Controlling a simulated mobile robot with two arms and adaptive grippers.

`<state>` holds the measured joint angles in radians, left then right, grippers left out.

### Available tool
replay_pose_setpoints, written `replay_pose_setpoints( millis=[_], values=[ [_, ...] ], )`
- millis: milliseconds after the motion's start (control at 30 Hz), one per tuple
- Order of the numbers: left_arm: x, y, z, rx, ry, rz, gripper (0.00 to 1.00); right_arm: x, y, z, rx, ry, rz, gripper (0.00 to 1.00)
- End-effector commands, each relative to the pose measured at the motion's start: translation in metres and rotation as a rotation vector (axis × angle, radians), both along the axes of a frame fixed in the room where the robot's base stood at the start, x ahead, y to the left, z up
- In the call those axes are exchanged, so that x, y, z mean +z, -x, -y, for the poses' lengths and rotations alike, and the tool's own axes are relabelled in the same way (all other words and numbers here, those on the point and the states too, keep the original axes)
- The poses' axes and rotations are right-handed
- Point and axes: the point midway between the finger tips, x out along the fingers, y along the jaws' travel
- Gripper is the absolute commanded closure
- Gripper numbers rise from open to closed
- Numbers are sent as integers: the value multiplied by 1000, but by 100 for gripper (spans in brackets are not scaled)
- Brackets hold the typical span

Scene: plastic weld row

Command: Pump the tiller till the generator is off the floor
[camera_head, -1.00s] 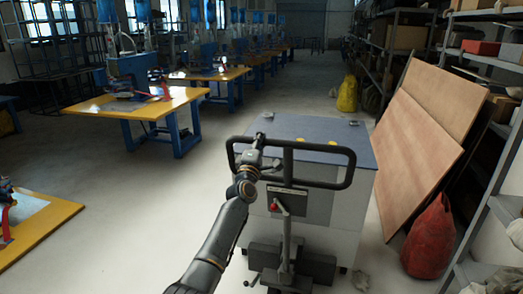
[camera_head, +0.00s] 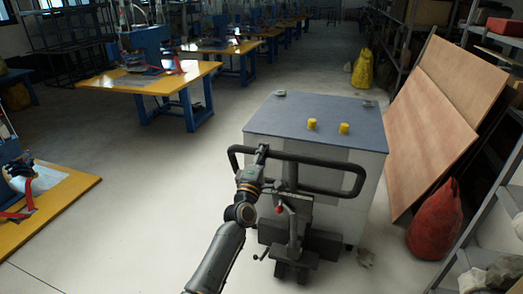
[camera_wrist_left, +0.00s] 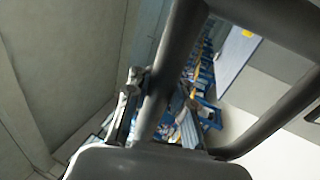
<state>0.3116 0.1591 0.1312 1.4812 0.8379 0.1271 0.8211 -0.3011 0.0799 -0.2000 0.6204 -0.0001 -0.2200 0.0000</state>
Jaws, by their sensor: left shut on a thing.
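The tiller (camera_head: 318,161) is a black loop handle on a post with a red knob, in the middle of the head view. My left gripper (camera_head: 262,150) is shut on the left part of its top bar. In the left wrist view, the dark tube of the tiller (camera_wrist_left: 178,62) runs past my left gripper (camera_wrist_left: 132,95). The generator (camera_head: 358,155) is a white cabinet with a blue-grey top and two yellow caps, behind the tiller. I cannot tell whether its base touches the floor. My right gripper is not in view.
A leaning wooden board (camera_head: 440,125), a red sack (camera_head: 435,220) and metal shelving stand to the right. Yellow-topped work tables (camera_head: 150,78) line the left. The floor left of the generator is clear.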

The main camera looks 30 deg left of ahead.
Motion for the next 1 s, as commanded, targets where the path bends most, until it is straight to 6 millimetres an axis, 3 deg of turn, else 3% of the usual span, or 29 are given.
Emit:
replay_pose_setpoints(
  millis=[133,467,700,1000],
  values=[
    [-13,25,7,-2,2,-9,100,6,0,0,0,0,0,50],
    [-14,29,8,-1,2,-7,100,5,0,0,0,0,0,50],
    [4,-13,-3,1,0,2,100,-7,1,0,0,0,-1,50],
    [14,-47,-11,1,0,2,100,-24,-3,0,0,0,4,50]
  ],
)
